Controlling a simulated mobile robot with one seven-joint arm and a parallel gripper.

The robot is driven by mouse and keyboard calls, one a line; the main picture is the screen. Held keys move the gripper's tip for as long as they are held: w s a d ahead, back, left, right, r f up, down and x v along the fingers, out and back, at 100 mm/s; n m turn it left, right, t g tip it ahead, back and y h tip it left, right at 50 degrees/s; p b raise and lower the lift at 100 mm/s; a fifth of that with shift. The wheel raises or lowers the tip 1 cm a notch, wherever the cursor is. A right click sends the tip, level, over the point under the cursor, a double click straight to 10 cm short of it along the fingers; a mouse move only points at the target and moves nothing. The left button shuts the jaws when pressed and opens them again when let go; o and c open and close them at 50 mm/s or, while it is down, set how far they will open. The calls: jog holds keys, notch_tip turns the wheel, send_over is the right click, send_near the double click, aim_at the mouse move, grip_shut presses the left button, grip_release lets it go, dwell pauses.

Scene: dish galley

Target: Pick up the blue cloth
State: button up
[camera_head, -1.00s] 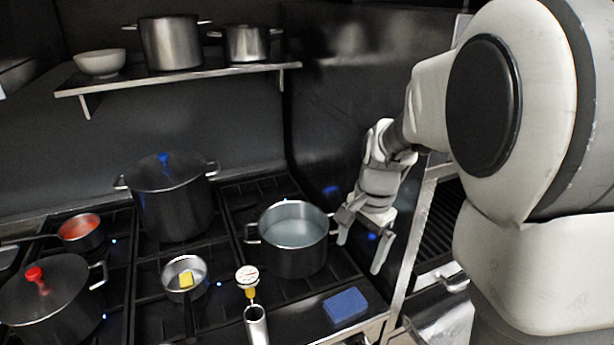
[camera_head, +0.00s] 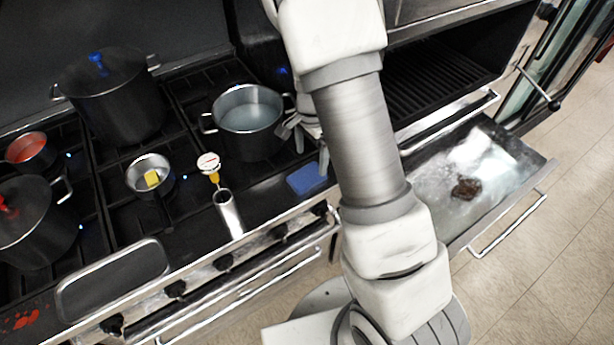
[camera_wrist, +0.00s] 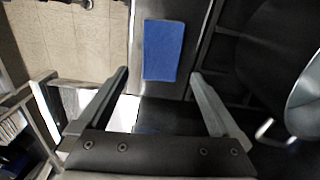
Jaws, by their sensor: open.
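The blue cloth (camera_head: 307,180) is a small folded rectangle lying flat on the front right edge of the black stove top. In the wrist view the blue cloth (camera_wrist: 163,50) lies ahead of my gripper (camera_wrist: 158,75), roughly between the lines of its two fingers and beyond their tips. My gripper is open with nothing between the fingers. In the head view my gripper (camera_head: 308,145) is partly hidden behind my arm, just behind the cloth and beside the large open pot. I cannot tell its exact height above the cloth.
A pot of pale liquid (camera_head: 250,120) stands close to the gripper. A thermometer (camera_head: 209,163) in a metal cylinder (camera_head: 228,214), a small pan with a yellow block (camera_head: 150,176) and a lidded pot (camera_head: 108,95) are further left. An open drawer (camera_head: 480,180) juts out at right.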

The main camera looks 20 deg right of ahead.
aim_at(307, 175)
jog(key=f, duration=0.2)
jog(key=a+f, duration=0.1)
jog(key=f, duration=0.2)
jog(key=shift+s+a+f+p, duration=0.1)
jog(key=shift+s+f+p, duration=0.1)
jog(key=shift+p, duration=0.15)
jog(key=shift+f, duration=0.4)
jog(key=c, duration=1.3)
notch_tip(307, 175, up, 10)
jog(key=o, duration=0.8)
jog(key=c, duration=0.6)
jog(key=shift+c, duration=0.2)
